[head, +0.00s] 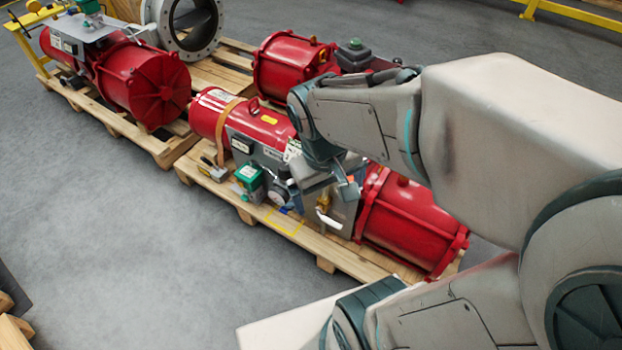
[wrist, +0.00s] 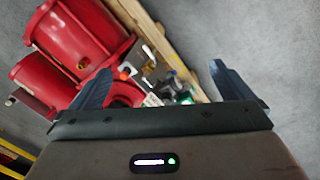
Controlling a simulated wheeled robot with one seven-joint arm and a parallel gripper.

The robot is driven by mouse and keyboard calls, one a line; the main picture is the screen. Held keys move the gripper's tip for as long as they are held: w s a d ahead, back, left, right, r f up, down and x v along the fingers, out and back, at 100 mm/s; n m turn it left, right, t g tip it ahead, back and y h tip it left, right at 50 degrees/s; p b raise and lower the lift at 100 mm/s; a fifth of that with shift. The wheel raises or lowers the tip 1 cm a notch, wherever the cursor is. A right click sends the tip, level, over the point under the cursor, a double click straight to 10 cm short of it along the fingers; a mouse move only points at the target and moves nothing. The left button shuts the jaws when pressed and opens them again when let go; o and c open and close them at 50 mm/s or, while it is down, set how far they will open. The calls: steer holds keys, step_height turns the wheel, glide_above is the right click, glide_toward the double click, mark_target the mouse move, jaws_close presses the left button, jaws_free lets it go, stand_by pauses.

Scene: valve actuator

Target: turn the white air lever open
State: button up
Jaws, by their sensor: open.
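The white air lever (head: 328,219) shows in the head view as a short white handle low on the front of the red valve actuator (head: 412,218). A brass-coloured fitting (head: 323,200) is just above it. In the wrist view the white lever (wrist: 148,51) seems to be the small pale piece near the pallet edge. My gripper (head: 345,190) hangs in front of the actuator, above and slightly right of the lever, apart from it in the picture. In the wrist view my gripper (wrist: 165,85) has its two fingers wide apart with nothing held. Its body hides part of the actuator's middle.
The actuator lies on a wooden pallet (head: 325,264). A green-topped box (head: 249,178) and a round gauge-like part (head: 279,192) sit left of the lever. More red actuators (head: 145,85) lie behind on pallets.

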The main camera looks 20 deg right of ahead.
steer(key=w+d+f+n+g+h+b, duration=0.1)
steer(key=d+f+n+g+h+b, duration=0.2)
steer(key=f, duration=0.6)
steer(key=w+d+f+n+g+h+b, duration=0.1)
steer(key=w+f+h+b, duration=0.15)
steer(key=f+b, duration=0.4)
steer(key=n+t+h+b, duration=0.7)
steer(key=n+t+b, duration=0.7)
steer(key=n+b, duration=0.5)
glide_toward(330, 223)
steer(key=shift+n, duration=0.7)
steer(key=b+x, duration=0.1)
steer(key=x, duration=0.7)
steer(key=shift+d+b, duration=0.2)
steer(key=shift+b, duration=0.2)
